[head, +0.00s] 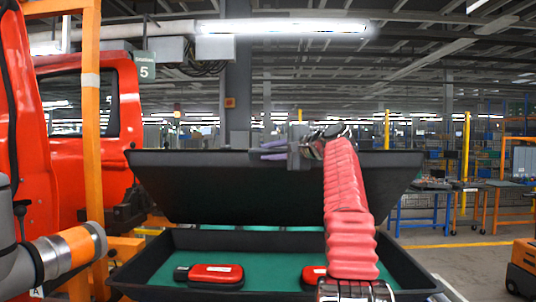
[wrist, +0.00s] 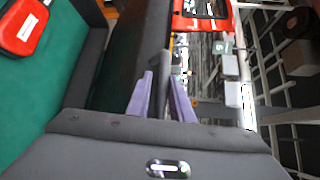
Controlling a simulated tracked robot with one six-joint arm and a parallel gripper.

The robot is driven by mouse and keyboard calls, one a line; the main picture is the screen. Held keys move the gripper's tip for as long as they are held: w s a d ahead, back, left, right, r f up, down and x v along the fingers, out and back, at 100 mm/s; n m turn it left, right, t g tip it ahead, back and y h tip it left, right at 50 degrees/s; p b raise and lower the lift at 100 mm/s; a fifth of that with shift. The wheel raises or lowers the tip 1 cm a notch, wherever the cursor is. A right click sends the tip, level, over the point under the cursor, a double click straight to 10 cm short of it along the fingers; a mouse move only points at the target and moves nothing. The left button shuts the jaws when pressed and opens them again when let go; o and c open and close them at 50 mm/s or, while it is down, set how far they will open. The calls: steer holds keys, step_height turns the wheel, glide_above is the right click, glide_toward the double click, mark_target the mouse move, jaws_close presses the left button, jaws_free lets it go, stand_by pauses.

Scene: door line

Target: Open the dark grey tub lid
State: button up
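The dark grey tub lid (head: 270,190) stands raised and tilted above the tub (head: 200,240) in the head view, with a wide gap at the front. My gripper (head: 275,151) is at the middle of the lid's top edge, at the end of my red-sleeved arm. In the wrist view, the purple fingers of my gripper (wrist: 163,95) lie on both sides of the lid's rim (wrist: 158,60) and appear closed on it. The right part of the lid is partly hidden by my arm.
The tub has a green floor with a red and black item (head: 210,274) on it and a second red item (head: 313,273) partly behind my arm. A red vehicle body (head: 90,140) and an orange post (head: 91,120) stand at left. Workbenches (head: 450,190) stand at right.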

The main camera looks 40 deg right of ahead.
steer(key=shift+s+d, duration=0.1)
steer(key=shift+d, duration=0.05)
steer(key=shift+s+d+r, duration=0.1)
steer(key=shift+s+r, duration=0.05)
steer(key=shift+s, duration=0.6)
steer(key=s+r, duration=0.1)
steer(key=s, duration=1.1)
steer(key=shift+d+r, duration=0.2)
steer(key=shift+r, duration=0.1)
